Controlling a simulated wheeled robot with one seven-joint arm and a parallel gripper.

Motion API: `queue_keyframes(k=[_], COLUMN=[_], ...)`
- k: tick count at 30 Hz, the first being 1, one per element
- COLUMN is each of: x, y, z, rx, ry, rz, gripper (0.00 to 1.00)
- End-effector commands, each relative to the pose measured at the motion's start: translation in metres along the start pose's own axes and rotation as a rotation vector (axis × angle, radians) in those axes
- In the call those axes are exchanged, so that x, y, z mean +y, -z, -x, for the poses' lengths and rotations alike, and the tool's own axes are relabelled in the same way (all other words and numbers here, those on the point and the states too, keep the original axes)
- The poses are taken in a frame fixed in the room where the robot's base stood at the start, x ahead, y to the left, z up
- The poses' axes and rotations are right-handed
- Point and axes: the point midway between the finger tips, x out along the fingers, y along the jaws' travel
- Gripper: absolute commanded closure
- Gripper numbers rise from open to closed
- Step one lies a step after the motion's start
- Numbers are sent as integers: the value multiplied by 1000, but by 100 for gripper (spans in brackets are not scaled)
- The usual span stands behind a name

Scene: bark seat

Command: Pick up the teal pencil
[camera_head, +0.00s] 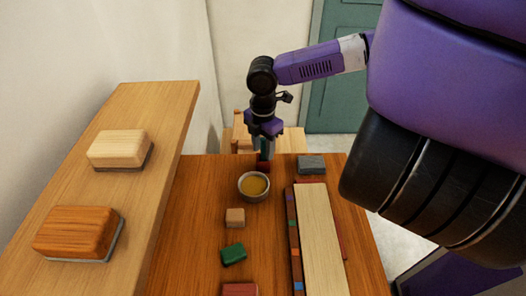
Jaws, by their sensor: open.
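I cannot make out a teal pencil for certain in the head view. My gripper (263,148) points down over the far end of the wooden table (190,215), behind a small bowl. Its jaws are open, but the fingers are small and partly hidden. A narrow dark teal patch shows between or just behind the fingers; I cannot tell whether it is the pencil. A small dark red thing (263,167) is right below the fingertips; I cannot tell whether they touch it.
A bowl of yellowish contents (254,200) stands nearest the gripper. A grey block (311,164), tan block (235,217), green block (233,253) and red block (240,289) lie around. A long pale board (320,235) is at right. A raised shelf (150,110) holds two brushes or erasers.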

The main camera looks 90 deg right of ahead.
Motion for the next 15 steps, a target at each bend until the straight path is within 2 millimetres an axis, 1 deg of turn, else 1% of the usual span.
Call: queue_keyframes(k=[4, 5, 9, 11, 15], x=[0, 0, 0, 0, 0], y=[0, 0, 0, 0, 0], z=[0, 0, 0, 0, 0], rx=[0, 0, 0, 0, 0], ry=[0, 0, 0, 0, 0], rz=[0, 0, 0, 0, 0], gripper=[59, 61, 89, 100, 100])
